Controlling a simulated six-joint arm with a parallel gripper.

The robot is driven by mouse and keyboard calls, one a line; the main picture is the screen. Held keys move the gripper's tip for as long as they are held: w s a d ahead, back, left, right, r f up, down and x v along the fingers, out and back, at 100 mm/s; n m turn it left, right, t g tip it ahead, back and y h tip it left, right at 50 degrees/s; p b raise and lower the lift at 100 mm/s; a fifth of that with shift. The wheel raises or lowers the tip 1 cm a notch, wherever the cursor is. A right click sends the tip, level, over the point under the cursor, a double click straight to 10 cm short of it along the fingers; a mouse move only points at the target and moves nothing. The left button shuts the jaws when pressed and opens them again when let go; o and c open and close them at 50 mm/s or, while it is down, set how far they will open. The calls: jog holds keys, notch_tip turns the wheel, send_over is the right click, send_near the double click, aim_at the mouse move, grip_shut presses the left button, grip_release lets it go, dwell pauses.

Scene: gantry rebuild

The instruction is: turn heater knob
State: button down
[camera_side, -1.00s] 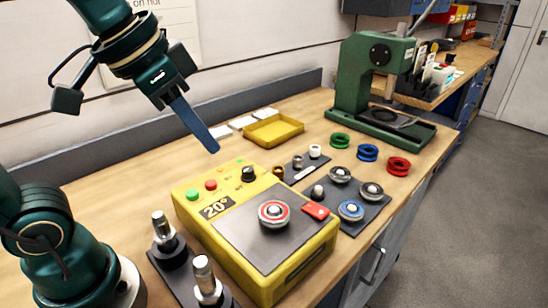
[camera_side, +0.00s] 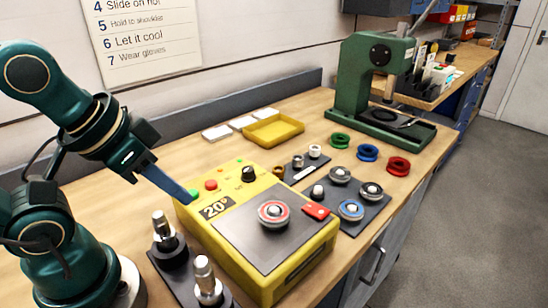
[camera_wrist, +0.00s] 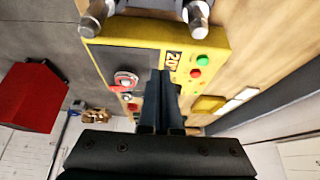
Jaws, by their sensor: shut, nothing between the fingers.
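The yellow heater (camera_side: 318,243) sits on the bench with a dark top plate and a display reading 20°; it also shows in the wrist view (camera_wrist: 120,42). Its black knob (camera_side: 248,174) stands upright at the back of the panel. In the wrist view I cannot make the knob out; my fingers cover part of the panel. My gripper (camera_side: 189,202) is shut and empty, its blue fingers slanting down to the heater's left edge near the green button. In the side view it is left of the knob and apart from it. Its fingers also show in the wrist view (camera_wrist: 168,78).
A red button (camera_side: 211,185) lies between the green button (camera_side: 194,193) and the knob. A ringed part (camera_side: 274,213) sits on the plate. Metal posts (camera_side: 205,275) stand in front. A yellow tray (camera_side: 273,131) and green press (camera_side: 365,75) stand behind. Coloured rings lie at right.

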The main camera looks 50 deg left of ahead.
dwell(0.3)
jog(key=c, duration=0.9)
grip_release()
jog(key=o, duration=0.4)
jog(key=shift+s+n, duration=0.15)
jog(key=shift+n, duration=0.25)
jog(key=shift+c, duration=0.2)
jog(key=w+r+n+g, duration=0.1)
jog(key=w+r+n, duration=0.3)
jog(key=r+n, duration=0.1)
jog(key=n+g, duration=0.5)
jog(key=n, duration=0.1)
send_over(248, 169)
notch_tip(248, 169, down, 6)
jog(key=shift+f, duration=2.7)
